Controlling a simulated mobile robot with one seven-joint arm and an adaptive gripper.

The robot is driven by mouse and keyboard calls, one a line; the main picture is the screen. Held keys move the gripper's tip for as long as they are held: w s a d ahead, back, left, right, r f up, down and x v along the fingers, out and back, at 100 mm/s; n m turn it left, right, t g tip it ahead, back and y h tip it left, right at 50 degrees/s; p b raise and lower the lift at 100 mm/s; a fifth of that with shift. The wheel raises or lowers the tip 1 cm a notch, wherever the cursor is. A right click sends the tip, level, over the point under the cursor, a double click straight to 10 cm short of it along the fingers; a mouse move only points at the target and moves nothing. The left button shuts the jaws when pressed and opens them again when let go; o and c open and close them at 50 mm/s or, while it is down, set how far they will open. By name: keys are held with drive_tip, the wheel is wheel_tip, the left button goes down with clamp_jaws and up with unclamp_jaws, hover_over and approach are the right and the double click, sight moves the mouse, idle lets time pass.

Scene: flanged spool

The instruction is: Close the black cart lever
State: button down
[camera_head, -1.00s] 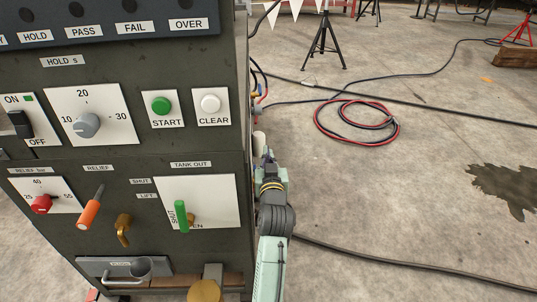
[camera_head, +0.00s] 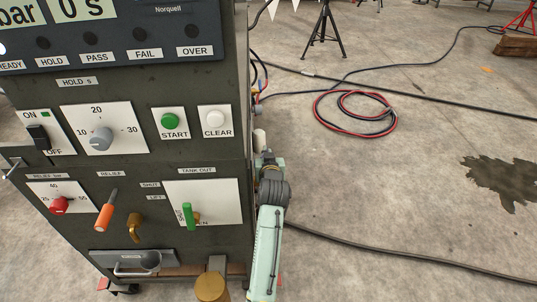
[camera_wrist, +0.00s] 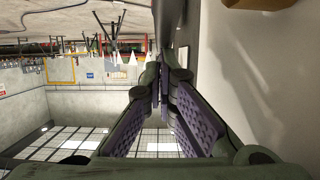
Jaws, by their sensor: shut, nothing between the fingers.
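The dark cart (camera_head: 140,180) fills the left of the head view. Its front carries a green lever (camera_head: 189,216) under TANK OUT, upright on a white plate lettered SHUT and partly hidden "EN". An orange-handled RELIEF lever (camera_head: 105,215) is tilted, and a brass hook lever (camera_head: 134,228) sits by SHUT and LIFT labels. I cannot tell which lever the task means. My arm reaches along the cart's right side; my gripper's fingertips do not show clearly there. In the wrist view my gripper (camera_wrist: 164,66) is shut and empty, beside a pale grey surface (camera_wrist: 235,80).
A red-and-black cable coil (camera_head: 355,113) lies on the floor to the right, with a black cable running below it. A black tripod (camera_head: 322,30) stands behind. A brass cylinder (camera_head: 211,287) sticks out low on the cart. A tan thing (camera_wrist: 258,4) edges the wrist view.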

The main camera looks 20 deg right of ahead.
drive_tip(key=shift+w+d+g, duration=0.1)
drive_tip(key=shift+w+g, duration=0.15)
drive_tip(key=shift+g, duration=0.15)
drive_tip(key=shift+w+f+p, duration=0.25)
drive_tip(key=shift+f+p, duration=0.15)
drive_tip(key=shift+f, duration=0.2)
drive_tip(key=shift+d, duration=0.1)
